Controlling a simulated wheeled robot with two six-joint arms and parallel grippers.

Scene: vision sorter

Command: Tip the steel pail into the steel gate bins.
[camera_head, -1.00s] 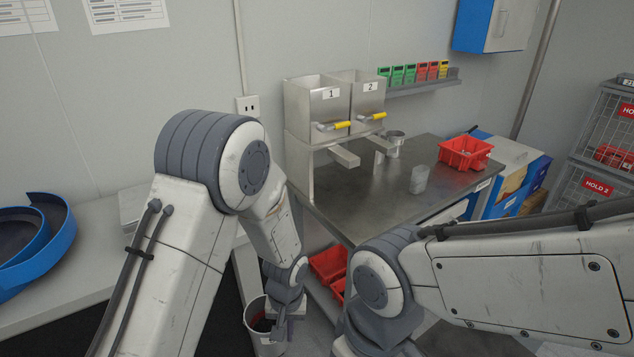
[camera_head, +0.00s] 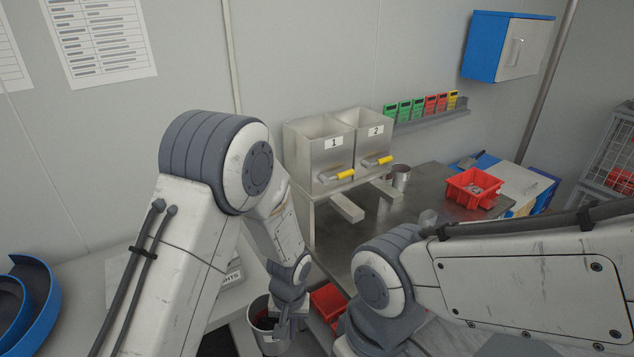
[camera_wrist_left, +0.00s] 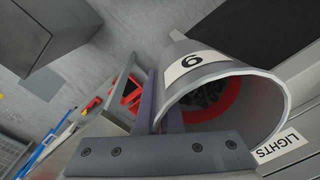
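The steel pail (camera_head: 261,335) is low in front of the bench, below the left forearm. In the left wrist view the pail (camera_wrist_left: 185,47) carries a numbered white label, and its mouth shows dark contents and a red band inside. My left gripper (camera_head: 287,312) is at its right side; in the left wrist view its fingers (camera_wrist_left: 157,108) appear shut on the pail's wall. The steel gate bins, number 1 (camera_head: 318,157) and number 2 (camera_head: 373,143), stand side by side with yellow-handled gates, up and right of the pail. My right gripper is out of view.
Chutes (camera_head: 347,208) stick out below the bins. A metal bench (camera_head: 420,195) holds a steel cup (camera_head: 400,178) and a red crate (camera_head: 473,188). Another red crate (camera_head: 328,301) is low beside the pail. Blue curved trough (camera_head: 38,300) lies left.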

